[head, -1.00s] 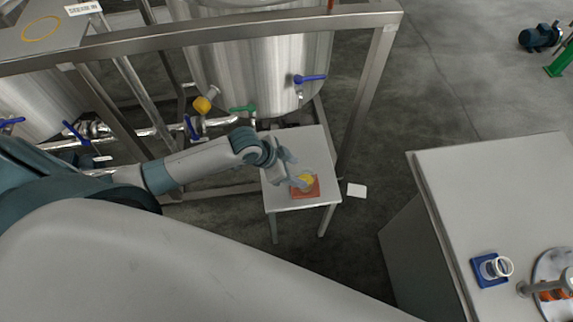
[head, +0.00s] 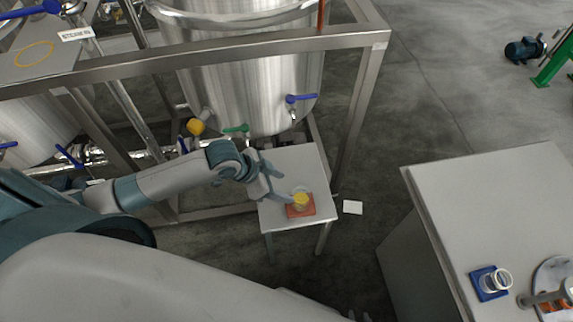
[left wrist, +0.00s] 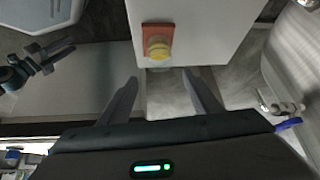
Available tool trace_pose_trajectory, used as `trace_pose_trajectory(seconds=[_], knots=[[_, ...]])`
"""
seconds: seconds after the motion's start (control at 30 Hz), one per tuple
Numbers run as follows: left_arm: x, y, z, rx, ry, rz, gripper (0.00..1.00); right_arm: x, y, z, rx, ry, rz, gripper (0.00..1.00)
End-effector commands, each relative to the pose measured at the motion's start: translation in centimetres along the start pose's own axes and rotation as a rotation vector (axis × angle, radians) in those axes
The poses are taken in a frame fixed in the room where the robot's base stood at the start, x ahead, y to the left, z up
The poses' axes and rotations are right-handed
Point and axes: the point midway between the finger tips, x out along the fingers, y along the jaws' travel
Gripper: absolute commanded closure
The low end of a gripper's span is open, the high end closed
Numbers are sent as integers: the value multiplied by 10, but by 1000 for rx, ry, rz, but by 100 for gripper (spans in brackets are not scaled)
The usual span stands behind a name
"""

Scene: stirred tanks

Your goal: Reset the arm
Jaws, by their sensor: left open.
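My left gripper (head: 281,186) is open and empty beside and above a yellow-topped round container (head: 300,199). The container stands on an orange-red mat (head: 292,212) on a small grey side table (head: 284,221). In the left wrist view the open fingers (left wrist: 164,88) point toward the container (left wrist: 158,48), with a visible gap between them and it. My right gripper (left wrist: 66,49) shows at the left of the left wrist view, with its two dark fingers apart and nothing between them.
A steel tank (head: 245,85) with blue and green valve handles stands behind a metal frame (head: 362,105) next to the side table. A white square (head: 353,207) lies on the floor. A grey counter (head: 440,210) at right carries a blue holder (head: 485,287) with white rings.

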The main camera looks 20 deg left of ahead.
Motion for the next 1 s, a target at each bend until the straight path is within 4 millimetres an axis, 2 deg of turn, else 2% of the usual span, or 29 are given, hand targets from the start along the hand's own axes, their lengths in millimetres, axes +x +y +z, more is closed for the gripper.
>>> trace_pose_trajectory(seconds=[0.27,0.37,0.47,0.67,0.8,1.0], knots=[[0,1,0,-1,0,0,42,0,0,0,0,0,0,69],[1,7,0,-4,1,1,42,0,0,0,0,-1,0,69],[2,18,-1,-16,4,-1,42,0,0,0,0,-1,0,69],[-3,57,2,-85,4,-31,42,0,0,1,0,-2,0,69],[-16,82,18,-189,-24,-87,42,0,0,1,0,-2,0,69],[-42,100,51,-342,-94,-177,42,0,-1,1,1,-2,-1,69]])
